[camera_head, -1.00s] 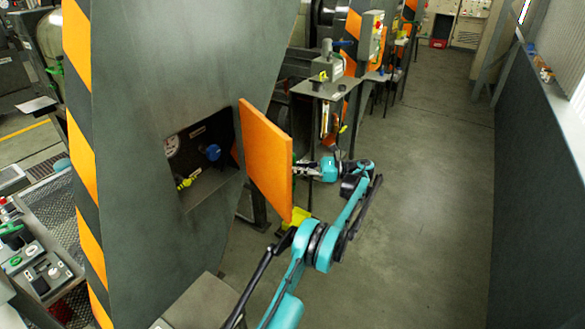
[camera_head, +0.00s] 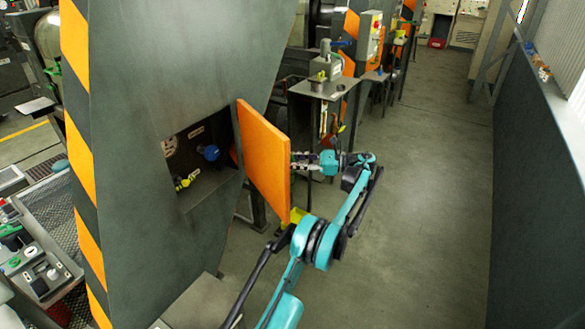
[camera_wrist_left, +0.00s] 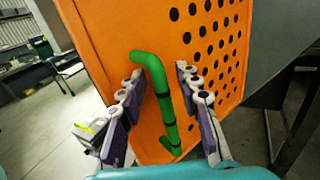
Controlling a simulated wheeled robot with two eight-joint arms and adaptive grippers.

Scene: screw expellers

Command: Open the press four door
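The orange press door (camera_head: 265,160) stands swung out from the grey press housing, and the opening behind it (camera_head: 195,160) is exposed. In the left wrist view the door's perforated orange face (camera_wrist_left: 215,50) fills the middle, with a green bent handle (camera_wrist_left: 168,105) on it. My left gripper (camera_head: 300,161) is beside the door's right-hand face in the head view. In the wrist view its fingers (camera_wrist_left: 160,72) are spread apart, with the handle between them. Whether either finger touches the handle is unclear. My right gripper is not in view.
Inside the opening are a blue knob (camera_head: 209,152) and a yellow fitting (camera_head: 185,182). A small machine on a stand (camera_head: 325,80) is behind the door. Free floor (camera_head: 430,180) lies to the right, up to a dark wall (camera_head: 540,190).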

